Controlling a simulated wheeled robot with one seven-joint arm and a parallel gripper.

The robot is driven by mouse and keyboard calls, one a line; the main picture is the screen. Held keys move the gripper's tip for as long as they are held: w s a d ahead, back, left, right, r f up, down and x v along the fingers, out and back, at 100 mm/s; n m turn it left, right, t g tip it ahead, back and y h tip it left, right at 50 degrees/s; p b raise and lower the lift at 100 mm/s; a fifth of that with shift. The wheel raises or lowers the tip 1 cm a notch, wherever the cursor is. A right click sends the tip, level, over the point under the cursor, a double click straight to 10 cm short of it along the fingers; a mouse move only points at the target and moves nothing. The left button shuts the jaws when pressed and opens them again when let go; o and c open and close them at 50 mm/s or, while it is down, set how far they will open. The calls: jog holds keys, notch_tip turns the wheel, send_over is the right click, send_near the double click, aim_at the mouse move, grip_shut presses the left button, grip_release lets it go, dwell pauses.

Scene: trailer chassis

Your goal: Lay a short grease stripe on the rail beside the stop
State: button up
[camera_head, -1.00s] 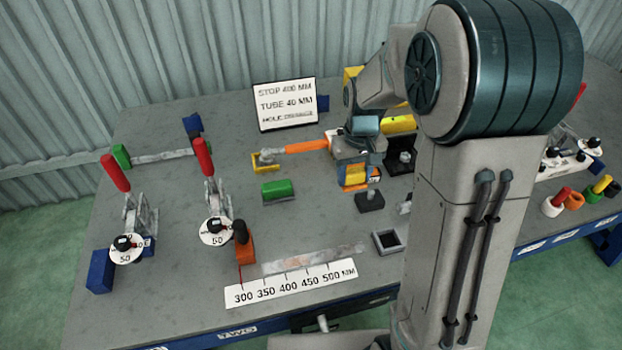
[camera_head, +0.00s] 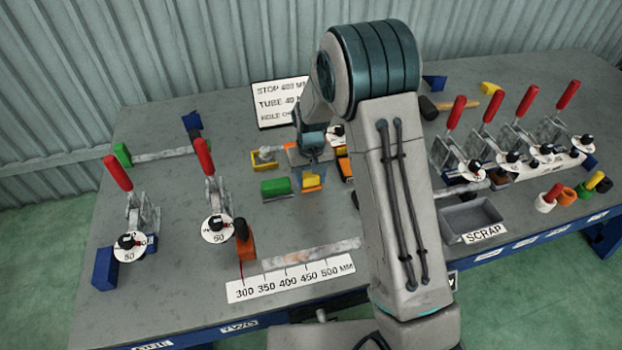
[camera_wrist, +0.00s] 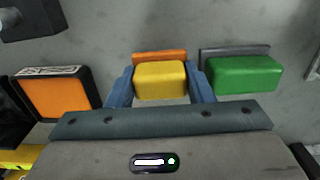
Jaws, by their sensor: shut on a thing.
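My gripper (camera_head: 311,180) is shut on a yellow block with an orange part (camera_wrist: 160,80); its blue fingers clasp the block's two sides. It is over the middle of the bench, just right of a green block on a grey base (camera_head: 276,187), which also shows in the wrist view (camera_wrist: 243,75). The rail (camera_head: 310,253) is a pale, worn metal strip along the front, behind a white scale (camera_head: 290,280) marked 300 to 500 mm. The orange stop with a dark knob (camera_head: 245,240) stands at the rail's left end, near the 300 mark. Any grease is too small to tell.
Two red-handled clamps (camera_head: 212,190) stand at the left. A black-framed orange block (camera_wrist: 55,95) is left of my gripper in the wrist view. A sign (camera_head: 280,103) stands behind. A scrap tray (camera_head: 470,216) and more clamps are at the right.

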jog(key=shift+f, duration=0.8)
jog(key=shift+f, duration=0.2)
jog(key=o, duration=0.9)
jog(key=shift+o, duration=0.2)
